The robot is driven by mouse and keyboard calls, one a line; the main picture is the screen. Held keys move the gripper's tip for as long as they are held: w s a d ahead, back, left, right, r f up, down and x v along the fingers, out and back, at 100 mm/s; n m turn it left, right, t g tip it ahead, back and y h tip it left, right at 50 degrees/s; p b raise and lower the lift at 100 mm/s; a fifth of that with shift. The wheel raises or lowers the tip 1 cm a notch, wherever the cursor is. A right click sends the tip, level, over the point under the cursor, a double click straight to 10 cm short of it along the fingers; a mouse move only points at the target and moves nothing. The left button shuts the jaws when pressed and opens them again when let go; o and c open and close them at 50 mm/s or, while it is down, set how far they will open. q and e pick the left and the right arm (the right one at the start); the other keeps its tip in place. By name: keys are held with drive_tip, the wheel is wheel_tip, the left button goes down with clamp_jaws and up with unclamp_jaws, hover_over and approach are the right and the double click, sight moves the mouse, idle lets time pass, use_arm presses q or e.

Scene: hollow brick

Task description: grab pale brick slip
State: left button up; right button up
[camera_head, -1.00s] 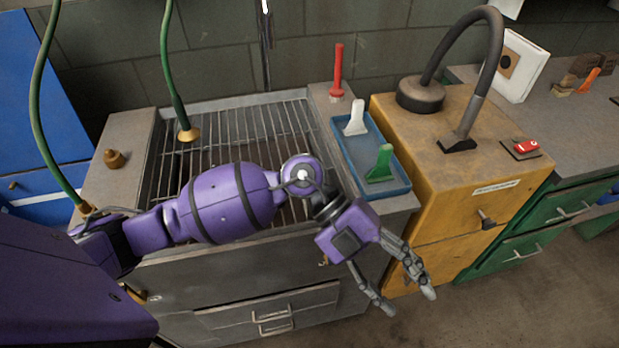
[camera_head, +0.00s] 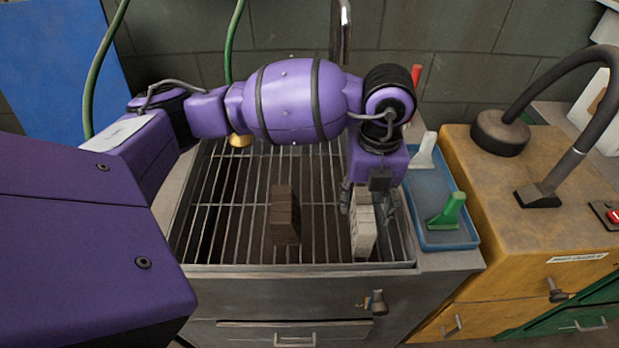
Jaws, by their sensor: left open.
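The pale brick slip (camera_head: 362,238) stands on the metal grate at the right side of the sink-like basin. My left gripper (camera_head: 368,212) points down over it, with its open fingers on either side of its upper part. I cannot tell whether the fingers touch it. The gripper and wrist hide the slip's far end. A dark brown brick slip (camera_head: 285,215) stands on the grate to the left, apart from the gripper. My right gripper is not in view.
The grate (camera_head: 235,220) has free room at left. A blue tray (camera_head: 450,240) with a white tool (camera_head: 425,152) and a green tool (camera_head: 448,210) lies right of the basin. A yellow cabinet (camera_head: 490,240) with a black hose arm (camera_head: 570,165) stands farther right.

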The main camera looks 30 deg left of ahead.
sight(364, 210)
use_arm(q)
wheel_tip(364, 210, down, 3)
drive_tip(key=shift+s+d+f, duration=0.1)
drive_tip(key=shift+d, duration=0.05)
drive_tip(key=f, duration=0.3)
drive_tip(key=shift+w+f, duration=0.2)
drive_tip(key=shift+f, duration=0.35)
drive_tip(key=shift+c, duration=1.2)
drive_tip(key=c, duration=0.8)
clamp_jaws()
drive_tip(key=shift+w+r, duration=0.1)
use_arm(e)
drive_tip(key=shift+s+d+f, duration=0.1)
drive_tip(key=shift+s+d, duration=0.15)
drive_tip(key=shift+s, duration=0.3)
